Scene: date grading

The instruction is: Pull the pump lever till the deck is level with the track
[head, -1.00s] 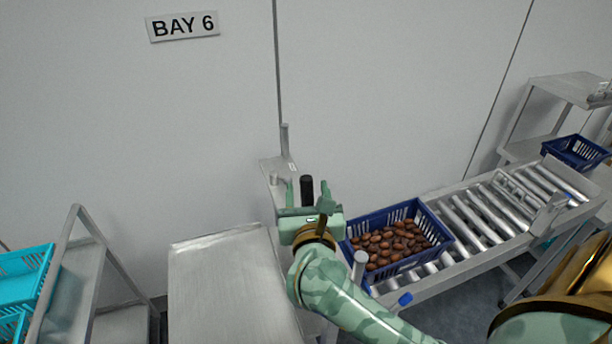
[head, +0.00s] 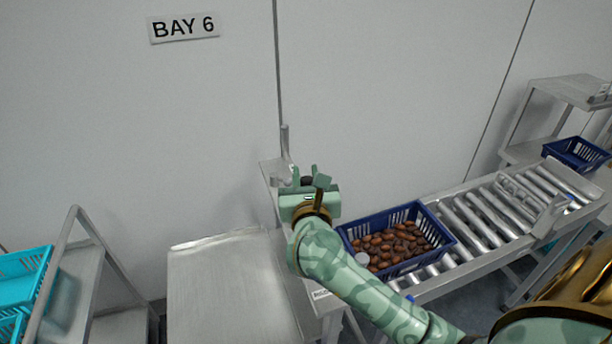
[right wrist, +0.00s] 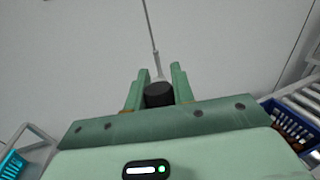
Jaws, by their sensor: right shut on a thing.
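The pump lever ends in a black grip (head: 307,181), which also shows in the right wrist view (right wrist: 158,94). My right gripper (head: 308,178) is shut on this grip, with one green finger on each side. The deck (head: 225,290) is a bare, flat metal plate left of my right arm. The track (head: 485,222) is a roller conveyor on the right. I cannot tell from this angle whether deck and track are level. My left gripper is not in view.
A blue crate of dates (head: 440,230) sits on the near end of the track, close to my right forearm. An empty-looking blue crate (head: 578,148) is at the far right. A metal rack with cyan crates (head: 25,282) stands left. A wall is behind.

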